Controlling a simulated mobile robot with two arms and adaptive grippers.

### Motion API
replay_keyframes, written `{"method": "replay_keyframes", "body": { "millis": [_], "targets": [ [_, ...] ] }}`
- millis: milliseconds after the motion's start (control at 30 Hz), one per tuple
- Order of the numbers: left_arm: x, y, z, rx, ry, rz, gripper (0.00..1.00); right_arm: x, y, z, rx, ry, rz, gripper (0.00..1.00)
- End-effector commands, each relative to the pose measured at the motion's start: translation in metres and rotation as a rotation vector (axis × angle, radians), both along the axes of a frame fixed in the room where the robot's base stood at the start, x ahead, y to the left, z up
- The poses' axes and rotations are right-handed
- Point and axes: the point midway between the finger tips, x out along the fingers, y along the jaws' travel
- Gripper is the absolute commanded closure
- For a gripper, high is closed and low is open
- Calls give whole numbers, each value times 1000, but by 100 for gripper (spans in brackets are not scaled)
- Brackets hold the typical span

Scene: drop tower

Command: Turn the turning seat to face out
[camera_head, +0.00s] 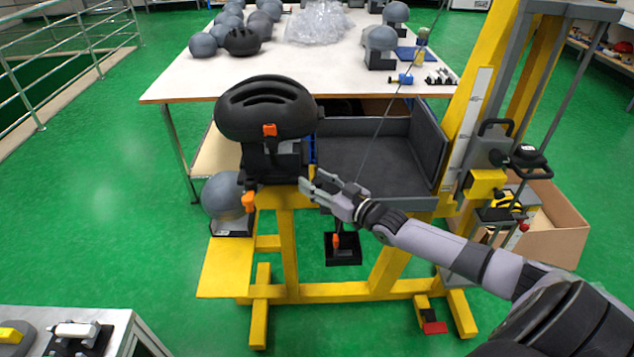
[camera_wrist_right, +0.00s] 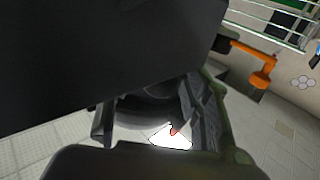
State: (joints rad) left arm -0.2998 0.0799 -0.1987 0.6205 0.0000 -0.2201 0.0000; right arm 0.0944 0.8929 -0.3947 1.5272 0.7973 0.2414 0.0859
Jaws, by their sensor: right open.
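The turning seat (camera_head: 272,162) is a black block on the yellow frame, left of the grey padded tray. A black vented helmet (camera_head: 262,103) rests on it, with an orange clip on its near side. An orange knob (camera_head: 249,201) hangs at the seat's lower left. My right gripper (camera_head: 308,187) is open and empty, just right of the seat's lower part; I cannot tell whether it touches. In the right wrist view a large dark surface fills the upper left, close to the fingers, and an orange lever (camera_wrist_right: 262,72) shows at the right. My left gripper is out of view.
The yellow frame (camera_head: 289,255) carries the grey tray (camera_head: 365,165) and an upright scale (camera_head: 468,130). A grey ball-shaped headform (camera_head: 223,195) stands below left of the seat. Behind is a white table (camera_head: 305,70) with more headforms. A cardboard box (camera_head: 560,225) stands right.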

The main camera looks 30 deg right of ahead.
Motion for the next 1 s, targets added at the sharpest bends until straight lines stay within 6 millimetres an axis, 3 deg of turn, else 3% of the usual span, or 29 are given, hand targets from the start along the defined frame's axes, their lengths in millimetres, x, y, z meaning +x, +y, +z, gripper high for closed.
{"method": "replay_keyframes", "body": {
  "millis": [200,867,1000],
  "targets": [
    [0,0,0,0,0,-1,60,0,0,0,0,0,0,56],
    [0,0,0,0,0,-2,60,0,0,0,0,0,0,100],
    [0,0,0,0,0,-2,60,0,0,0,0,0,0,100]
  ]
}}
